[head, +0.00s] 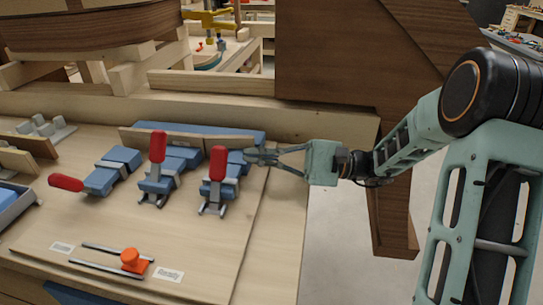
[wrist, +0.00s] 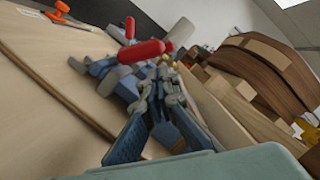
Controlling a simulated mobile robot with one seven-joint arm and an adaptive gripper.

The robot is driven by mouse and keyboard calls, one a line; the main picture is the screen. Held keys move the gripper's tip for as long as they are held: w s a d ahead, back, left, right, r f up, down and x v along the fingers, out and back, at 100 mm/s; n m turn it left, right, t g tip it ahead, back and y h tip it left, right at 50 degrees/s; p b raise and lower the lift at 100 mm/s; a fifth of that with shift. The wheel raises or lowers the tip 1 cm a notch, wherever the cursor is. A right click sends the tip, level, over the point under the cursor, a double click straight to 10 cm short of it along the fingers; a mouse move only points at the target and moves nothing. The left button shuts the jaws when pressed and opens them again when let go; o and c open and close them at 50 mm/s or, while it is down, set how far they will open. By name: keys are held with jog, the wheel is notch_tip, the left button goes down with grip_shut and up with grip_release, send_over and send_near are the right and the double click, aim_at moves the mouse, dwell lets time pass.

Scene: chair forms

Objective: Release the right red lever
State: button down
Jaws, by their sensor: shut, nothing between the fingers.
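Three blue toggle clamps with red levers stand on the wooden bench. The right red lever (head: 218,162) stands upright on its clamp (head: 218,189). The middle red lever (head: 158,146) is also upright. The left red lever (head: 66,183) lies down, pointing left. My gripper (head: 249,156) is shut and empty, with its fingertips just right of the right lever. Whether they touch the clamp is unclear. In the wrist view a red lever (wrist: 141,51) lies just beyond my fingertips (wrist: 160,82), partly hiding the clamp parts behind it.
A wooden fence (head: 187,138) with blue blocks runs behind the clamps. An orange slider (head: 131,259) sits on metal rails in front, between two small labels. A tall brown panel (head: 330,50) rises behind my arm.

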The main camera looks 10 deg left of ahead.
aim_at(217, 173)
jog(key=shift+s+a+r, duration=0.1)
jog(key=shift+a+r, duration=0.05)
jog(key=shift+a, duration=0.85)
jog(key=shift+s+a+r, duration=0.1)
jog(key=shift+a, duration=0.85)
